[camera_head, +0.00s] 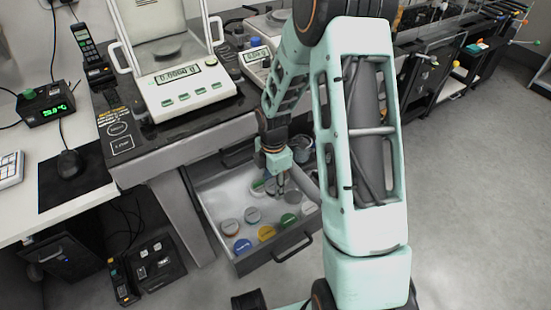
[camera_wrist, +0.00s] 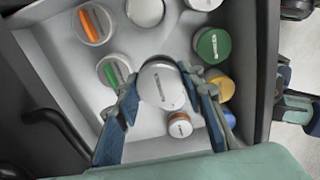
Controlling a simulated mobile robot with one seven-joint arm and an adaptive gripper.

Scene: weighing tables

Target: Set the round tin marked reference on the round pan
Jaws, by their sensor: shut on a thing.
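My gripper (camera_head: 281,188) reaches down into an open drawer (camera_head: 213,222). In the wrist view my gripper (camera_wrist: 161,88) has its two fingers on either side of a round tin (camera_wrist: 163,83) with a pale lid and is shut on it. The lid bears small dark lettering that I cannot read. In the head view the fingers and arm mostly hide this tin. A balance (camera_head: 185,90) on the bench above has a small round grey pan (camera_head: 166,49). A second balance (camera_head: 258,62) stands to its right, partly hidden behind my arm.
Several other lidded tins stand in the drawer, including a green one (camera_wrist: 213,46), a yellow one (camera_wrist: 220,88) and a small orange-banded one (camera_wrist: 180,125) close by the held tin. The bench edge overhangs the drawer's back. A handset (camera_head: 85,45) stands left of the balance.

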